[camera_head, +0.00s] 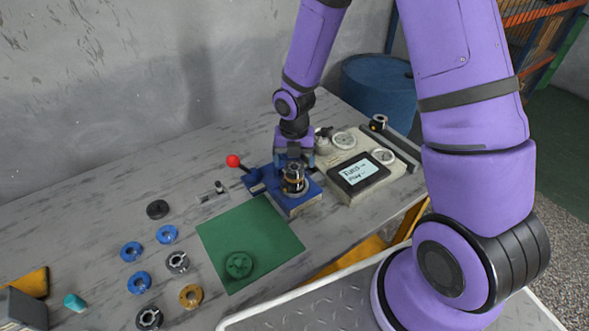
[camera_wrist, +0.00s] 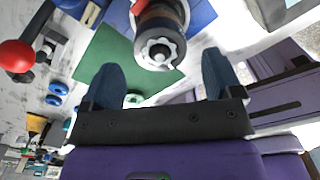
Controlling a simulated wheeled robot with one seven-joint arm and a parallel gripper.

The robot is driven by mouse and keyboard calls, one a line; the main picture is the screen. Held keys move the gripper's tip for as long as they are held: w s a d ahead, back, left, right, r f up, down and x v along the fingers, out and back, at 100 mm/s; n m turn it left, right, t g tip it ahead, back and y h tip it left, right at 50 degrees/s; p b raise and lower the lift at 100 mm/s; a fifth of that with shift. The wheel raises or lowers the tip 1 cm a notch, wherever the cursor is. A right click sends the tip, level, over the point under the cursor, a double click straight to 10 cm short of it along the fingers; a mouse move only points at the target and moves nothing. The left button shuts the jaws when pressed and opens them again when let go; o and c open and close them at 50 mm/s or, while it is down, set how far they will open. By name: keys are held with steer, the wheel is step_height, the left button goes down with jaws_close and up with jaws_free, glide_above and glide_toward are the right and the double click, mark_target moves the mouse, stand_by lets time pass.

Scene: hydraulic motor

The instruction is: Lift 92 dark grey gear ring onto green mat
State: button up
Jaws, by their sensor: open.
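The green mat (camera_head: 240,232) lies on the bench and also shows in the wrist view (camera_wrist: 110,58). A blue fixture (camera_head: 305,203) behind its right edge holds an upright stack of dark grey, silver and orange-brown parts (camera_head: 294,178). Dark grey toothed rings lie left of the mat, one higher (camera_head: 177,262) and one lower (camera_head: 149,318); I cannot tell which is number 92. My gripper (camera_head: 294,156) is just behind and above the stack. In the wrist view its two fingers (camera_wrist: 160,62) are apart and empty, with the stack's toothed end (camera_wrist: 158,52) beyond them.
A green round part (camera_head: 239,265) sits on the mat. Blue rings (camera_head: 131,251), a brass ring (camera_head: 191,296) and a black ring (camera_head: 157,209) lie to the left. A red-knobbed lever (camera_head: 233,161) stands beside the fixture. A screen device (camera_head: 358,174) is at right.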

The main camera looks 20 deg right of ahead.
mark_target(294, 170)
steer(key=shift+f, duration=1.4)
steer(key=c, duration=1.2)
steer(key=shift+r, duration=0.15)
